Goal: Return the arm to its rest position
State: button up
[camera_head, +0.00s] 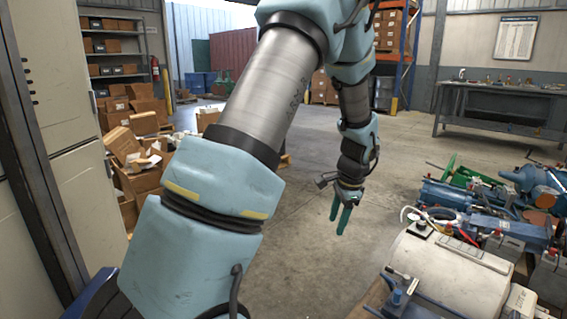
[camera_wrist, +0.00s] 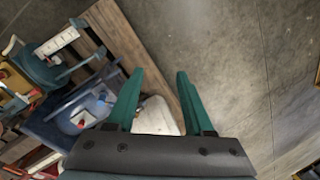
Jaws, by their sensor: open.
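My arm reaches forward from the lower left of the head view, bends at the top and hangs down on its far side. My gripper (camera_head: 341,217) is at its end, with green fingers pointing down over open floor, left of the machinery. In the wrist view my gripper (camera_wrist: 160,85) shows two green fingers spread apart with nothing between them. Below and behind the fingers a whitish object and a wooden pallet (camera_wrist: 150,50) edge are in view, apart from the fingers as far as I can tell.
A cream cylindrical machine (camera_head: 445,275) and several blue motors (camera_head: 490,225) lie at the right. A workbench (camera_head: 500,112) stands at the back right. Cardboard boxes (camera_head: 135,155) are piled at the left beside a grey cabinet (camera_head: 65,110). The concrete floor (camera_head: 300,240) in the middle is clear.

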jog(key=s+a+r+n+h, duration=0.1)
jog(key=s+a+r+n, duration=0.3)
jog(key=s+a+n, duration=0.55)
jog(key=s+a+r+n, duration=0.4)
jog(key=s+a+n, duration=0.15)
jog(key=a, duration=0.75)
notch_tip(320, 180, up, 21)
jog(key=p, duration=2.2)
jog(key=shift+d+r+m+p, duration=0.15)
jog(key=shift+d+m+p, duration=0.15)
jog(key=shift+d, duration=0.1)
jog(key=shift+o, duration=0.4)
jog(key=shift+w, duration=0.1)
